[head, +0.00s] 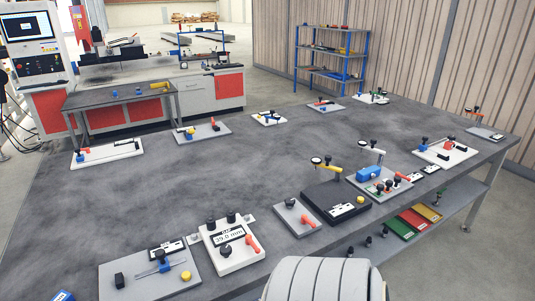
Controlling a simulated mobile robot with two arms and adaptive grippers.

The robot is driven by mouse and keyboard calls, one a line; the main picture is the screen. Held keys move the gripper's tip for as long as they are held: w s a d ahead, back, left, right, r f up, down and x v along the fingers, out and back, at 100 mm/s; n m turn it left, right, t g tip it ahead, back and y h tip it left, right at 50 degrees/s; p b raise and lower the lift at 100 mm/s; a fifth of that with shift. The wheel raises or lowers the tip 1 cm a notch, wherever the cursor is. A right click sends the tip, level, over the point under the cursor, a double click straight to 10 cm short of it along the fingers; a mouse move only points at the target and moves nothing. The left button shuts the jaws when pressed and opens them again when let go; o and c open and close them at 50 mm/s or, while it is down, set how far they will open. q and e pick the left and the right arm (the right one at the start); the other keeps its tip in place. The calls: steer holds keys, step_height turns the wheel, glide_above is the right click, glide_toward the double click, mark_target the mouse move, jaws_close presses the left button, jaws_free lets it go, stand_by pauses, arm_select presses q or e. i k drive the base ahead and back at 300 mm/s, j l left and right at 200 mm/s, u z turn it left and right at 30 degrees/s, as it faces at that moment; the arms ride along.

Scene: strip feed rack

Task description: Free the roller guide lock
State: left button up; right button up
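Several small fixtures with red levers stand on the dark grey workbench (170,215); I cannot tell which one carries the roller guide lock. A white unit with a digital display (232,243) has black knobs and a red lever on its right side. To its right, a small grey plate (296,220) bears a black knob and a red lever. A white plate (444,152) at the right has black knobs and an orange-red part. Neither of my grippers shows in the head view.
A grey plate (140,285) with a yellow knob lies at the front. A black block with a dial gauge (330,208) and a blue clamp fixture (371,175) stand along the right edge. The bench's left middle is clear. A blue shelf (330,65) stands behind.

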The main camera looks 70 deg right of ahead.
mark_target(249, 240)
steer(key=z, duration=2)
